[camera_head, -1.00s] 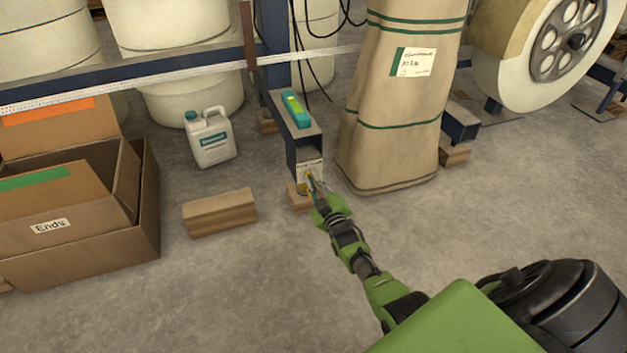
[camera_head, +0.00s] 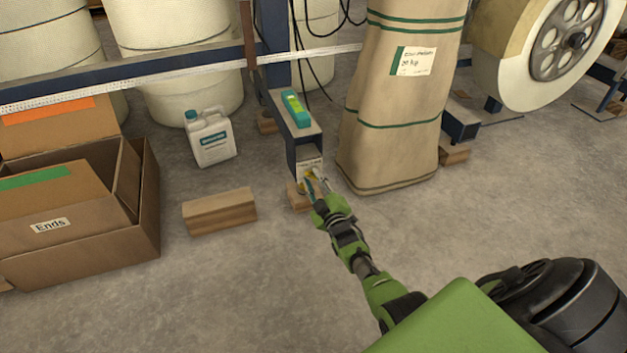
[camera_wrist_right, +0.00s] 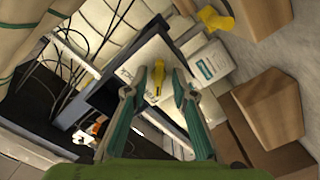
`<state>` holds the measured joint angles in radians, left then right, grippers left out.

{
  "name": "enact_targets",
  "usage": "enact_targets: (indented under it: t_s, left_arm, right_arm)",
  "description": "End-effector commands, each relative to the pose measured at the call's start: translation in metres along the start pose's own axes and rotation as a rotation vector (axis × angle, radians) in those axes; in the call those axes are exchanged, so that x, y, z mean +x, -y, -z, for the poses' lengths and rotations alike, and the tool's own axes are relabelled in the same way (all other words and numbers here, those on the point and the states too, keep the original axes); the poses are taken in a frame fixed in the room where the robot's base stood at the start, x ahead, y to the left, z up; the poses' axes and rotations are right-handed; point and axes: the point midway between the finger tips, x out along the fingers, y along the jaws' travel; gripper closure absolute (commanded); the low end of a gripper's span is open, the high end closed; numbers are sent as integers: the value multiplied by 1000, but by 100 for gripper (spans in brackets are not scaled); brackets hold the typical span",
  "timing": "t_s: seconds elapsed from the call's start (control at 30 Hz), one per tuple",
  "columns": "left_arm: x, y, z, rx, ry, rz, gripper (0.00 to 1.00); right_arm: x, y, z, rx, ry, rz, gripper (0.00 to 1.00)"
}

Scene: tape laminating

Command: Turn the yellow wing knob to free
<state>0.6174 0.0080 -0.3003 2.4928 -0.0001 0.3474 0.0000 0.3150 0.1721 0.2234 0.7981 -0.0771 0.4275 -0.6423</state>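The yellow wing knob (camera_wrist_right: 157,80) stands in front of a white plate (camera_wrist_right: 148,62) on the end of a dark blue beam. In the head view the knob (camera_head: 308,176) is small and partly covered by my right gripper. My right gripper (camera_wrist_right: 159,72) has its two fingers on either side of the knob, with a gap showing at each side. It also shows in the head view (camera_head: 318,181), at the beam's near end. Contact with the knob cannot be made out. My left gripper is not in view.
A second yellow part (camera_wrist_right: 215,19) shows near the beam end. A teal level (camera_head: 295,108) lies on the beam. A large paper sack (camera_head: 395,115) stands close on the right. A wooden block (camera_head: 220,213), a white jug (camera_head: 211,138) and cardboard boxes (camera_head: 90,245) are on the left.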

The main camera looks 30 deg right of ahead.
Motion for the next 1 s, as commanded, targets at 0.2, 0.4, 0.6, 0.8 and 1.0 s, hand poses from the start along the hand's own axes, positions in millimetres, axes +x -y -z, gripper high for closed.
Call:
enact_targets:
  t_s: [0.2, 0.4, 0.6, 0.8, 1.0]
  left_arm:
    - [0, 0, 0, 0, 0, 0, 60]
    - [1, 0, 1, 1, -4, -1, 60]
    - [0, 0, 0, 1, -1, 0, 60]
    - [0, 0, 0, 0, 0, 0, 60]
    - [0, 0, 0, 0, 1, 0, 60]
  right_arm:
    - [1, -1, 0, 2, -1, -2, 76]
    - [-6, 0, 0, 2, -1, -1, 76]
    - [-30, 0, 0, 1, 0, -1, 76]
    - [-58, 0, -1, 2, 1, 0, 76]
    - [-74, 0, 0, 2, 0, 0, 76]
